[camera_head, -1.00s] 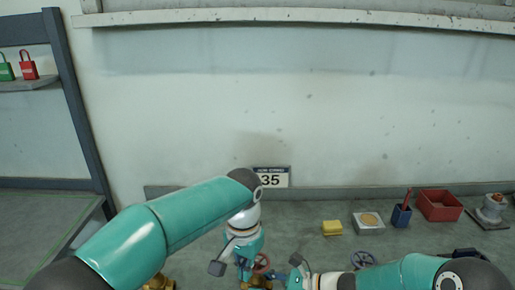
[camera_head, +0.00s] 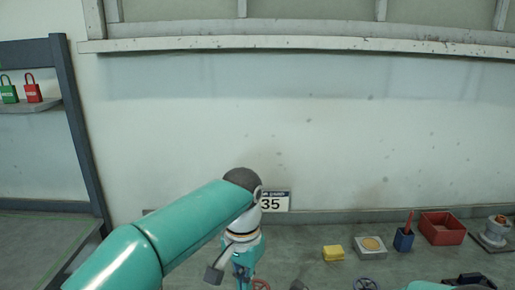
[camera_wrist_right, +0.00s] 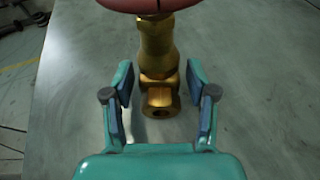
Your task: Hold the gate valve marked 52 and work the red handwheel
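The red handwheel (camera_head: 261,285) shows only as a rim at the bottom edge of the head view. In the right wrist view it (camera_wrist_right: 150,5) is cut off at the top, above the brass gate valve (camera_wrist_right: 157,45). No number 52 is visible. My right gripper (camera_wrist_right: 160,82) is open. Its two fingers stand on either side of the valve's lower body and open port, with visible gaps on both sides. My left gripper (camera_head: 242,277) points down just left of the handwheel. Its fingertips are cut off, so its state and any contact are hidden.
Along the bench back stand a yellow block (camera_head: 332,253), a grey block (camera_head: 370,248), a blue cup (camera_head: 404,239), a red bin (camera_head: 442,228) and a grey fitting (camera_head: 496,233). A grey handwheel (camera_head: 366,284) lies nearer. Padlocks (camera_head: 33,92) sit on the left shelf.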

